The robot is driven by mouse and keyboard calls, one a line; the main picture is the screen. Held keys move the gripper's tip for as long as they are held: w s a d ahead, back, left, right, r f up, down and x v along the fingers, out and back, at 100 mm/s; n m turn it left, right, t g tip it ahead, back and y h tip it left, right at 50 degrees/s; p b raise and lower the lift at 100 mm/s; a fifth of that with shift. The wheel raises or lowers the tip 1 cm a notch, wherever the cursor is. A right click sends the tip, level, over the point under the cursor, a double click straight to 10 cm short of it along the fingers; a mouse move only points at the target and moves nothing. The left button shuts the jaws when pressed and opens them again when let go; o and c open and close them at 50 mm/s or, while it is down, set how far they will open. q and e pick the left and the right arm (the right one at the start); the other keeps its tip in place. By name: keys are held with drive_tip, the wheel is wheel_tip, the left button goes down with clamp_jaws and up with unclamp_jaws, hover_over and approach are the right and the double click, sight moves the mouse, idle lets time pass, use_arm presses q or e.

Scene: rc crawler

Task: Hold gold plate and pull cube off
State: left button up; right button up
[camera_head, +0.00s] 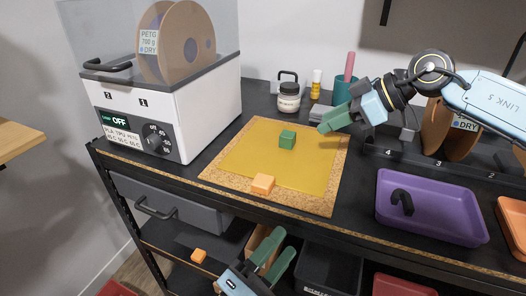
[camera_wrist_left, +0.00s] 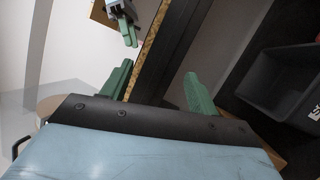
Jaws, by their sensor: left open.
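The gold plate (camera_head: 250,155) lies flat on a cork mat on the bench in the head view. A green cube (camera_head: 287,139) sits on its far right part. An orange cube (camera_head: 263,184) sits at its near edge. My left gripper (camera_head: 276,257) is open and empty, below and in front of the bench's front edge. Its spread green fingers show in the left wrist view (camera_wrist_left: 158,85). My right gripper (camera_head: 322,127) is over the right side of the plate, right of the green cube and apart from it. Its fingers look close together, but I cannot tell if they are shut.
A filament dryer (camera_head: 165,120) stands at the left. A jar (camera_head: 289,98) and a teal cup (camera_head: 343,90) stand behind the mat (camera_head: 325,205). A purple tray (camera_head: 430,208) lies at the right. Another orange block (camera_head: 199,256) is on the lower shelf.

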use_arm(q)
drive_tip(key=s+d+r+m+g+h, duration=0.35)
drive_tip(key=r+h, duration=0.25)
drive_tip(key=r, duration=0.2)
drive_tip(key=s+d+r+m+g+h, duration=0.2)
drive_tip(key=r+m+h, duration=0.2)
drive_tip(key=r+h, duration=0.25)
drive_tip(key=s+d+r+m+g, duration=0.2)
drive_tip(key=d+m+g, duration=0.1)
drive_tip(key=m+g, duration=0.6)
drive_tip(key=s+d+r+m+g, duration=0.2)
drive_tip(key=m+g, duration=0.5)
drive_tip(key=g, duration=0.3)
wheel_tip(320, 180, up, 4)
drive_tip(key=m+t+y, duration=0.8)
drive_tip(key=m+y, duration=0.2)
drive_tip(key=y, duration=1.5)
hover_over(263, 180)
drive_tip(key=shift+g, duration=0.25)
wheel_tip(263, 180, down, 14)
drive_tip(key=shift+r, duration=0.25)
